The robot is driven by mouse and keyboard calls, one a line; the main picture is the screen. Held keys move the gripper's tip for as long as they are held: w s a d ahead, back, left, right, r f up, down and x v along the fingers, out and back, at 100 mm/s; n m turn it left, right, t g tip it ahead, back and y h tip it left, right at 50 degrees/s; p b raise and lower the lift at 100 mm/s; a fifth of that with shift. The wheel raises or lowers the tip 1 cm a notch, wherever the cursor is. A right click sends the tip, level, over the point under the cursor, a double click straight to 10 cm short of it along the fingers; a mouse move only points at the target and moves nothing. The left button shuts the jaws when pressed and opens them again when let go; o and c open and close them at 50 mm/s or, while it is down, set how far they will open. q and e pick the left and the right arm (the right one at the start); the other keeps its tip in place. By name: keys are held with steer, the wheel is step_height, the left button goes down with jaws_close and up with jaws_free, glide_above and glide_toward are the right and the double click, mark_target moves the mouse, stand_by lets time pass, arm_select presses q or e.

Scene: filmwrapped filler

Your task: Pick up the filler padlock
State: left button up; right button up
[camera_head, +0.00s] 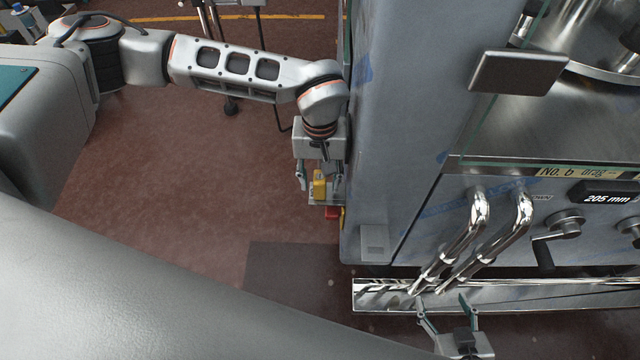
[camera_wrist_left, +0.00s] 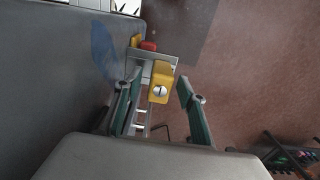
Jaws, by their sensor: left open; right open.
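The filler padlock is a yellow block (camera_head: 319,188) in the head view, beside the grey machine's left side. In the left wrist view the padlock (camera_wrist_left: 162,72) shows a round silver keyhole face. My left gripper (camera_head: 320,184) is open and points down, with one finger on each side of the padlock. In the left wrist view the gripper (camera_wrist_left: 159,80) has its fingers apart, with a visible gap between the padlock and the right finger. Contact on the left side is unclear. My right gripper (camera_head: 443,302) is open and empty at the bottom of the head view.
A red button (camera_wrist_left: 148,45) on a yellow base sits just beyond the padlock by a grey plate. The machine's cabinet (camera_head: 400,130) stands close on the right of my left gripper. Shiny bent pipes (camera_head: 478,225) rise near my right gripper. The floor (camera_head: 200,170) at left is open.

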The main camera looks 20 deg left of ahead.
arm_select(q)
jaws_close()
steer(key=shift+r, duration=0.15)
